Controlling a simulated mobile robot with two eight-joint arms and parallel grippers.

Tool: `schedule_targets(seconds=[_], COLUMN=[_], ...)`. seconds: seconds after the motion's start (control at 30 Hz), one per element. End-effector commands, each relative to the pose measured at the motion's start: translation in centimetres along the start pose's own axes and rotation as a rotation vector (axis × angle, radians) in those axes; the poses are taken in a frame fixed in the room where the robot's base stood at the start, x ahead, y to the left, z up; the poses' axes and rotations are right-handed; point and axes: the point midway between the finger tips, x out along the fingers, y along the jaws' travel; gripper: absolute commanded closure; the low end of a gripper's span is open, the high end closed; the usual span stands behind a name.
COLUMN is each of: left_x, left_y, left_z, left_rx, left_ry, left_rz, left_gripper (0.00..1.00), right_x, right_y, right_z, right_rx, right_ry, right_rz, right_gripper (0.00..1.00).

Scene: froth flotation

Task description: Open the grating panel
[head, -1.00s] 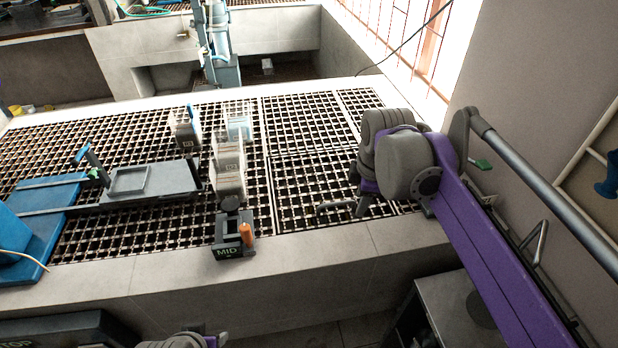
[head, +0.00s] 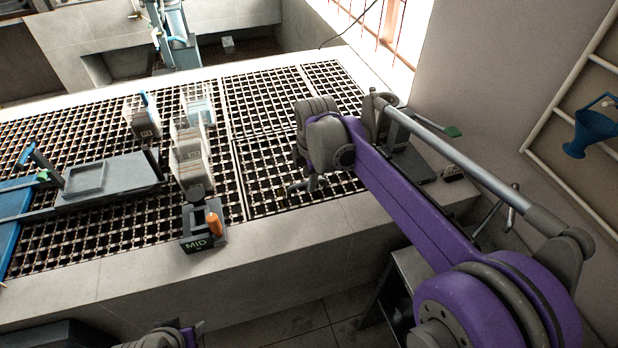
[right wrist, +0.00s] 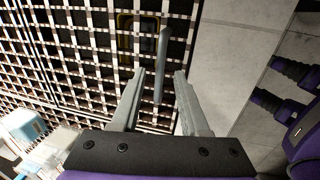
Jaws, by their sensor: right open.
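The grating panel (head: 262,182) lies flat in the dark lattice floor at the right front of the raised deck. It looks closed, level with the grating around it. A grey bar handle (head: 298,186) stands on it; the handle also shows in the right wrist view (right wrist: 161,62). My right gripper (head: 314,183) is over the panel, right beside the handle. In the right wrist view my right gripper (right wrist: 160,74) is open, with the handle's near end between or just beyond its fingertips. I cannot tell whether they touch. My left gripper is not in view.
A small block marked MID (head: 203,228) with an orange peg stands left of the panel. Pale containers (head: 190,155) stand behind it. A grey tray plate (head: 110,180) lies farther left. A concrete kerb (head: 270,245) edges the deck. A wall (head: 480,85) rises at right.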

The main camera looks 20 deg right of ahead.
Motion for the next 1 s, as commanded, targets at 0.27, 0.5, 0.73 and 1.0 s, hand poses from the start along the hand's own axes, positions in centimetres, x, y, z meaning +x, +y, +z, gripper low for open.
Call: schedule_targets(seconds=[0.27,0.5,0.73,1.0], left_x=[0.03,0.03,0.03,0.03], left_y=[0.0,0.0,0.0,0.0], left_z=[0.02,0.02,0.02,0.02], left_rx=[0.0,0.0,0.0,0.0], left_ry=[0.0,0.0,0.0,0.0], left_rz=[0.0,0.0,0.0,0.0], left_gripper=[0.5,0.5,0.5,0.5], right_x=[0.66,0.63,0.62,0.61], right_y=[0.0,-0.01,-0.01,-0.01], right_z=[0.01,0.01,0.01,0.01], right_rx=[0.0,0.001,0.001,0.001], right_ry=[0.0,0.0,0.0,0.0], right_rz=[0.0,0.0,0.0,0.0], right_gripper=[0.55,0.8,1.0,1.0])
